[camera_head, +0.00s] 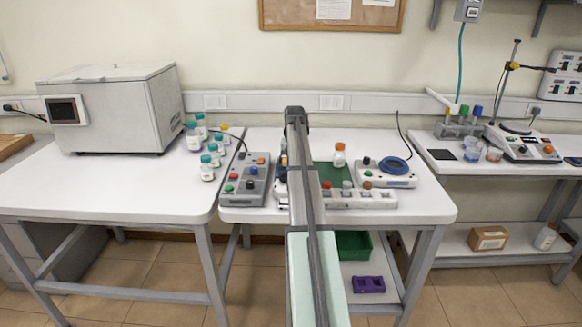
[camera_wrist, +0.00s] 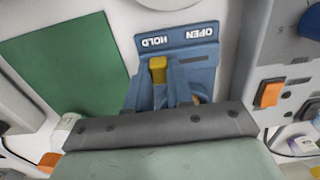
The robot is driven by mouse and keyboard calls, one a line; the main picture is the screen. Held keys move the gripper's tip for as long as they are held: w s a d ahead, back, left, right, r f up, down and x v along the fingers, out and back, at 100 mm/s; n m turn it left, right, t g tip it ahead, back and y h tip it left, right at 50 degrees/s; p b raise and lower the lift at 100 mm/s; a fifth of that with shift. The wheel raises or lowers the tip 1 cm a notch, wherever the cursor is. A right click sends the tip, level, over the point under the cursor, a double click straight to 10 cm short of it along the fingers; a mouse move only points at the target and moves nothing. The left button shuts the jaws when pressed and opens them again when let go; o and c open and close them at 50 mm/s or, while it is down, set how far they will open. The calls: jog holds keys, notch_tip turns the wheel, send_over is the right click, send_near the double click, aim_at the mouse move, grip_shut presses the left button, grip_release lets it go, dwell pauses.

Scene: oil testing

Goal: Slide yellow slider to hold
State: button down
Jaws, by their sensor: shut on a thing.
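The yellow slider (camera_wrist: 158,69) shows in the wrist view on a blue panel (camera_wrist: 203,58) with the words HOLD and OPEN, seen upside down. The slider stands under the word HOLD, on the left side of the panel. My gripper (camera_wrist: 160,88) is at the slider and shut on it; the grey wrist bar hides part of the fingers, so the exact contact is hard to see. In the head view my arm covers the slider and the gripper.
A green mat (camera_wrist: 72,68) lies left of the panel in the wrist view. A control box with an orange button (camera_wrist: 269,94) stands close on the right. In the head view an orange-capped bottle (camera_head: 339,156) and a device with a blue ring (camera_head: 394,166) stand right of my arm.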

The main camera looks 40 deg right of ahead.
jog(key=c, duration=1)
grip_release()
jog(key=shift+s+d, duration=0.15)
jog(key=shift+r, duration=0.15)
notch_tip(320, 180, up, 14)
jog(key=shift+f, duration=0.2)
